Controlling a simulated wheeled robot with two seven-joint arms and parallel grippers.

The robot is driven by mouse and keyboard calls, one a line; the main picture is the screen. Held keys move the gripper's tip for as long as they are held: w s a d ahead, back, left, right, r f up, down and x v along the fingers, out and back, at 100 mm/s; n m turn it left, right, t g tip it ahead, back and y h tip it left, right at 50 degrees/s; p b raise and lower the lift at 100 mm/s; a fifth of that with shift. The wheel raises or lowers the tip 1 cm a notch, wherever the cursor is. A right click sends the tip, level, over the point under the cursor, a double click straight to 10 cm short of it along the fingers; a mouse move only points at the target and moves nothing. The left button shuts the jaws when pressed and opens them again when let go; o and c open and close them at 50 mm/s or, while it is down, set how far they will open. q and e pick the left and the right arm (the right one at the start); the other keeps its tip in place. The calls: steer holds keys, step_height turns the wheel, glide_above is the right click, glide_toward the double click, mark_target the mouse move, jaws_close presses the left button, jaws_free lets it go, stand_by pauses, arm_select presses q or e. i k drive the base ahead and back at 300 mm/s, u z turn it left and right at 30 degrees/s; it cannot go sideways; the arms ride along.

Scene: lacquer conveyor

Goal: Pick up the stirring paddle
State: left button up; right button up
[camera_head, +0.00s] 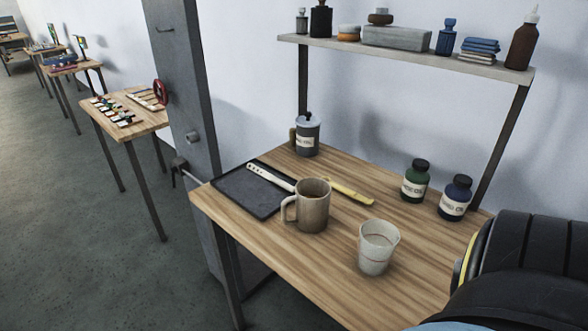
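A pale, flat stick with small holes (268,177), which looks like the stirring paddle, lies across the dark tray (243,194) on the wooden table (325,275). Its near end reaches toward the brown mug (313,208) and is partly hidden behind it. A yellow flat tool (348,192) lies on the table behind and right of the mug; its left end is hidden. Neither gripper shows. Only a dark part of my own arm shows at the lower right.
A whitish cup (378,247) stands front right of the mug. A shelf (410,58) with bottles overhangs the back. A grey post (185,90) rises at left.

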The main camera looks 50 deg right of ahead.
mark_target(256, 169)
steer(key=z, duration=0.7)
steer(key=i, duration=0.35)
steer(key=z, duration=0.05)
